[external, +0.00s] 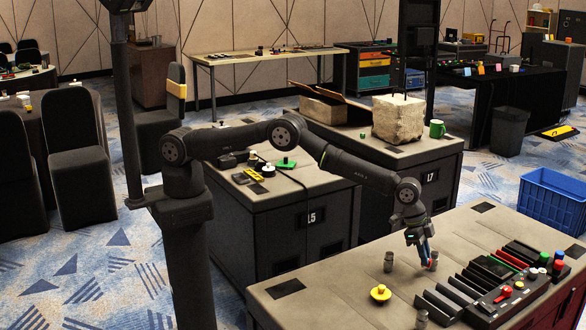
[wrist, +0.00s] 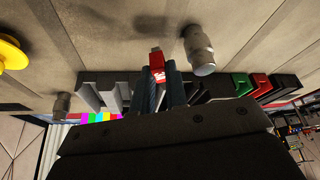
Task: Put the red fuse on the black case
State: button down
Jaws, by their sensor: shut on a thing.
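My gripper (external: 427,257) is shut on the red fuse (wrist: 157,65), low over the near table. The fuse is red with a pale end and sticks out between the two fingers in the wrist view. In the external view the fuse (external: 430,266) is a small red spot at the fingertips. A row of slotted cases lies to the right of my gripper: grey ones, dark ones, a green one (wrist: 243,84), a red one (wrist: 262,84) and a black case (wrist: 285,84) at the end. The black case also shows in the external view (external: 524,251).
A yellow knob (external: 380,293) sits in front. A control box (external: 512,297) with coloured buttons stands beside the row. The table's left part is clear.

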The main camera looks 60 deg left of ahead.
jog(key=shift+f, duration=1.45)
jog(key=shift+f, duration=0.1)
jog(key=c, duration=1.4)
grip_release()
jog(key=shift+c, duration=0.2)
jog(key=v, duration=1.1)
jog(key=shift+r, duration=0.25)
jog(key=shift+a+r, duration=0.15)
jog(key=shift+r, duration=0.2)
jog(key=shift+c, duration=1)
